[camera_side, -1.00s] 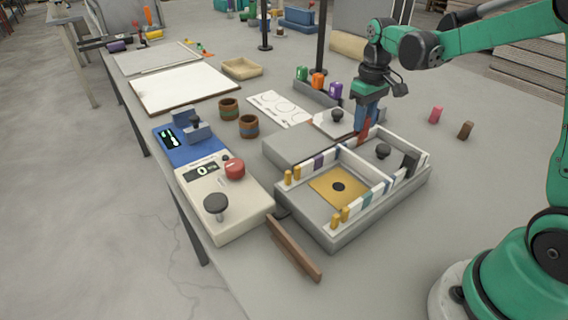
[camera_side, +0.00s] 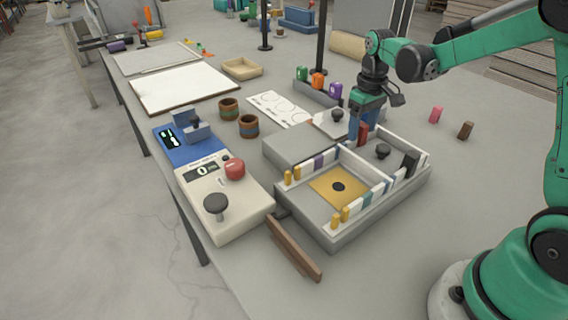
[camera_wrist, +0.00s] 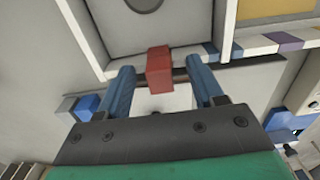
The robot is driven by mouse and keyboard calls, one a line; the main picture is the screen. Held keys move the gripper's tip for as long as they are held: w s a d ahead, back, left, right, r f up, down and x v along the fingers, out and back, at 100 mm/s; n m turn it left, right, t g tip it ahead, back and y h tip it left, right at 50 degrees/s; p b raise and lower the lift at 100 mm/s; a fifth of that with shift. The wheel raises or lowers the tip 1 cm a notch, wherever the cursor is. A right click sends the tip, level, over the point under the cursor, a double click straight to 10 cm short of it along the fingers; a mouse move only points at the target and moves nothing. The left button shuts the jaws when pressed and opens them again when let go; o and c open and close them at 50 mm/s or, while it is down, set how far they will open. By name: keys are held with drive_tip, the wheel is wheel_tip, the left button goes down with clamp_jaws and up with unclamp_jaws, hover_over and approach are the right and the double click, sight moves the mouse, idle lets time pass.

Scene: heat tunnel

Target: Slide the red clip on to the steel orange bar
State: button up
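The red clip (camera_side: 363,134) stands at the far end of a rail (camera_side: 327,155) carrying white and coloured pieces, on the grey tray's left side. It also shows in the wrist view (camera_wrist: 159,70). My gripper (camera_side: 361,124) is over it. In the wrist view my gripper's (camera_wrist: 160,76) two blue fingers are spread either side of the clip, with a gap on each side. Orange posts (camera_side: 292,175) stand at the rail's near end; more orange posts (camera_side: 340,216) end the tray's right rail. I cannot tell which part is the steel orange bar.
Pink (camera_side: 436,115) and brown (camera_side: 465,131) pieces lie to the right.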

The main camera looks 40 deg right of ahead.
sight(362, 125)
drive_tip(key=shift+r, duration=0.1)
drive_tip(key=shift+r, duration=2.7)
drive_tip(key=shift+s+a+r, duration=0.1)
drive_tip(key=shift+a+r, duration=0.05)
drive_tip(key=shift+a, duration=0.05)
drive_tip(key=s+a+t, duration=0.7)
drive_tip(key=s+a, duration=0.1)
drive_tip(key=a, duration=0.3)
drive_tip(key=shift+s+r, duration=0.25)
drive_tip(key=shift+r, duration=0.1)
